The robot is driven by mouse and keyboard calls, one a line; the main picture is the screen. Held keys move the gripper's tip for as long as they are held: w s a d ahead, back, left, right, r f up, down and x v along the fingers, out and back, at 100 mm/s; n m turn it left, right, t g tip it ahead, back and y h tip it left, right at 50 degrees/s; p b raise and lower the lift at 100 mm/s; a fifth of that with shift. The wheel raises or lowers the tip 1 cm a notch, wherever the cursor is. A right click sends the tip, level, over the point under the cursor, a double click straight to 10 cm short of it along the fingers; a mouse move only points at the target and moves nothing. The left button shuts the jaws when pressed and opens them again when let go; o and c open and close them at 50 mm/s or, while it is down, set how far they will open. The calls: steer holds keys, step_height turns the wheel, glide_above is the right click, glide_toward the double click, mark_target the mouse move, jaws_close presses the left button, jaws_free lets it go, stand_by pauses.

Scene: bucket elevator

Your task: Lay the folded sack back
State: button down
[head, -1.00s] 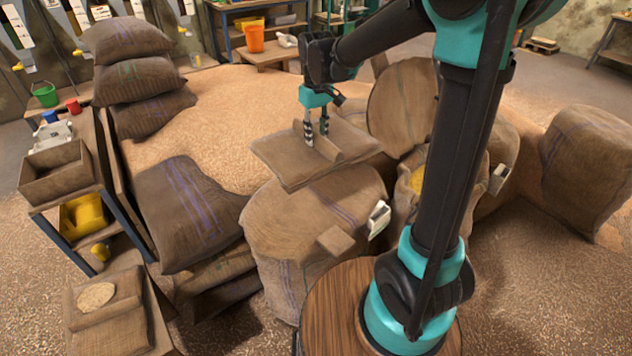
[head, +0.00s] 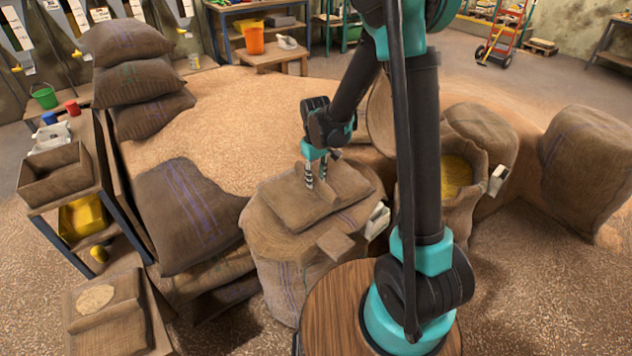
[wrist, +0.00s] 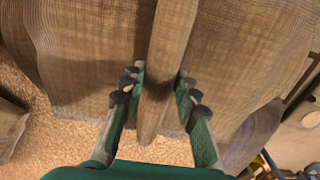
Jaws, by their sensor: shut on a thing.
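The folded sack (head: 285,209) is a flat brown woven pad with a raised ridge along its top. My gripper (head: 317,186) points down and is shut on this ridge. In the wrist view, the ridge runs between the two fingers of my gripper (wrist: 158,98), and the folded sack (wrist: 85,55) spreads to both sides. In the head view, the folded sack is over the top of a full, broad sack (head: 285,275) in front of the grain heap. I cannot tell whether it touches that top. The full sack's rear top is hidden under it.
A small brown block (head: 336,243) and a white scoop-like piece (head: 377,221) are at the full sack's front. An open sack of yellow grain (head: 455,178) stands right, beside a round board (head: 380,112) partly behind my arm. Stacked sacks (head: 150,85) stand left.

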steer(key=shift+f, duration=0.75)
steer(key=c, duration=1.1)
jaws_free()
steer(key=shift+f, duration=0.1)
steer(key=shift+c, duration=0.2)
